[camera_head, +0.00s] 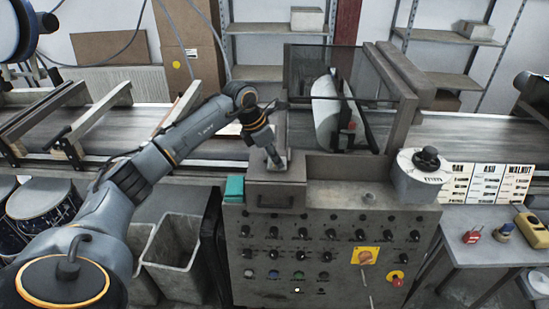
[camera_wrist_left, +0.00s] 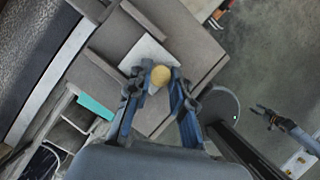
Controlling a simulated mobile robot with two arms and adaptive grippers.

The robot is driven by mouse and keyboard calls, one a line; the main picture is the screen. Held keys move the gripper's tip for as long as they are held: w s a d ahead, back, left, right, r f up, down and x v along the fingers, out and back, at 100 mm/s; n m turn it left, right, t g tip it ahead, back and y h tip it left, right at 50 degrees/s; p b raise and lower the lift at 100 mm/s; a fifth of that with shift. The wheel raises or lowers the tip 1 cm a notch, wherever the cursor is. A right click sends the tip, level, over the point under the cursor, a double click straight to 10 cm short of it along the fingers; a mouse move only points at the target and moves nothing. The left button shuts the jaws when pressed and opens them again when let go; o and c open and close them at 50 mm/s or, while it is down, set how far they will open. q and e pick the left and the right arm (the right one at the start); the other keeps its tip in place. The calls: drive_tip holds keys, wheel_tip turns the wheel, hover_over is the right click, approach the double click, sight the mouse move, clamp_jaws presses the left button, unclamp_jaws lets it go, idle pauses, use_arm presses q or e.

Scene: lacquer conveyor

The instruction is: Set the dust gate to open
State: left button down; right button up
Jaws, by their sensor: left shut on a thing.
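A round yellow knob (camera_wrist_left: 160,75) sits between the two fingertips of my left gripper (camera_wrist_left: 157,78) in the left wrist view. A pale square plate (camera_wrist_left: 148,56) lies under the knob, on the grey top of the control console. In the head view my left gripper (camera_head: 277,163) reaches down onto the left part of the console top, and it hides the knob there. The gripper is shut on the knob. I cannot read any open or shut marking beside the knob.
The console front (camera_head: 310,250) carries several black knobs and a yellow switch plate (camera_head: 366,256). A teal block (camera_head: 234,188) lies left of the gripper. Grey bins (camera_head: 172,250) stand below left; a side table (camera_head: 480,245) is at right.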

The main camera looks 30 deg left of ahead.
use_arm(q)
drive_tip(key=shift+s+d, duration=0.45)
drive_tip(key=shift+s, duration=0.05)
drive_tip(key=shift+w+a+f, duration=0.1)
drive_tip(key=shift+a+f, duration=0.1)
drive_tip(key=c, duration=1.2)
unclamp_jaws()
drive_tip(key=shift+d+r, duration=0.1)
drive_tip(key=shift+r, duration=0.05)
drive_tip(key=shift+o, duration=0.2)
drive_tip(key=shift+r, duration=0.1)
drive_tip(key=shift+a+r, duration=0.25)
drive_tip(key=shift+r, duration=0.05)
drive_tip(key=v, duration=1.1)
drive_tip(key=shift+d, duration=0.3)
use_arm(e)
drive_tip(key=shift+s+d, duration=0.5)
drive_tip(key=shift+s, duration=0.3)
use_arm(q)
drive_tip(key=shift+r, duration=0.1)
